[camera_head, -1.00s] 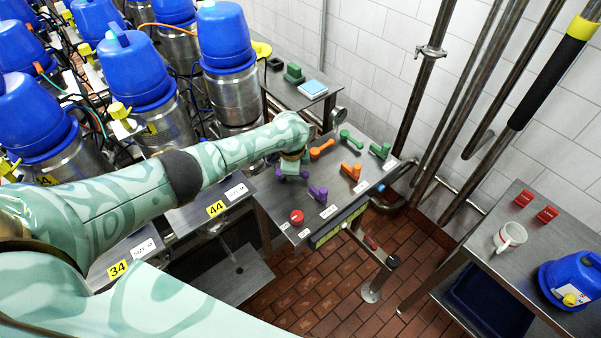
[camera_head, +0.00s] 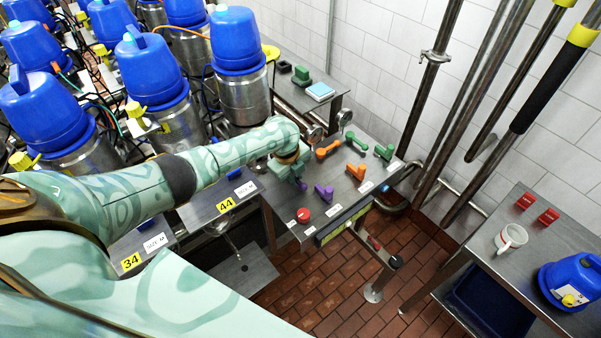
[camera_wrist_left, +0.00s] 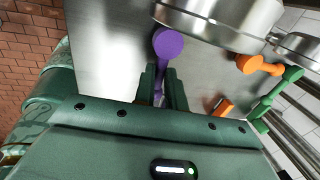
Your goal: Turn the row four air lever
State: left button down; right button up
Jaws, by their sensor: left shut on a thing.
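My left gripper (camera_head: 297,175) is over the near left part of the steel valve panel (camera_head: 322,178), pointing down. It is shut on a purple lever (camera_wrist_left: 168,43), whose round knob shows beyond the fingers in the left wrist view (camera_wrist_left: 161,84). In the head view only a small purple end (camera_head: 301,185) shows below the gripper; the rest is hidden. A second purple lever (camera_head: 323,193) stands apart to its right. Two orange levers (camera_head: 328,149) (camera_head: 356,171) and two green levers (camera_head: 355,137) (camera_head: 383,152) are farther back. I cannot read the row labels.
A red button (camera_head: 304,214) is at the panel's near left corner. Round gauges (camera_head: 345,117) stand at its back edge. Blue-topped steel vessels (camera_head: 240,60) crowd the left. A table with a white mug (camera_head: 510,237) is on the right, across open tiled floor.

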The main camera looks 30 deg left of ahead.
dwell(0.6)
pick_arm(q)
jog(key=c, duration=1.7)
grip_release()
jog(key=shift+s, duration=0.1)
jog(key=s+r+p, duration=0.1)
jog(key=r, duration=0.4)
jog(key=s+r+p, duration=0.1)
jog(key=r, duration=0.4)
jog(key=s+a+r+p, duration=0.1)
jog(key=r, duration=0.5)
jog(key=shift+a, duration=0.1)
